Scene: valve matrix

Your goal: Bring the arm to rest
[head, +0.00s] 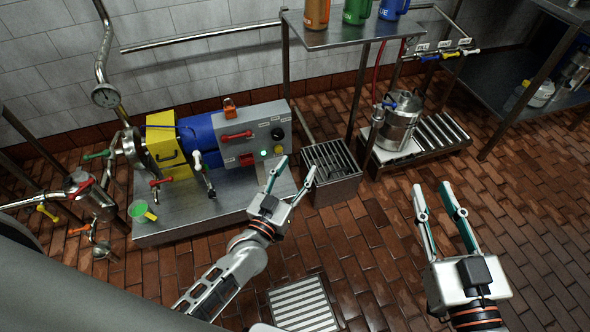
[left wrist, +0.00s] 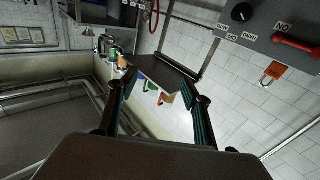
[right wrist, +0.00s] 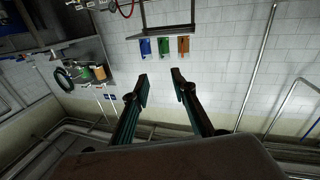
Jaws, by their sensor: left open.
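My left gripper (head: 295,167) is in front of the grey control box at the right of the pump unit in the head view. Its two fingers are spread and nothing is between them. In the left wrist view its fingers (left wrist: 154,92) stand apart, with shelf and wall behind. My right gripper (head: 432,187) is at the right, over the brick floor, apart from everything. Its fingers are apart and empty, also in the right wrist view (right wrist: 161,78). Whether the left fingers touch the control box cannot be told.
The pump unit has a blue motor (head: 200,140), a yellow guard (head: 167,150) and a grey control box (head: 262,126) with a red handle. A steel keg (head: 398,125) stands behind the grippers. A shelf (head: 345,32) holds coloured jugs. Brick floor (head: 380,230) is open between the arms.

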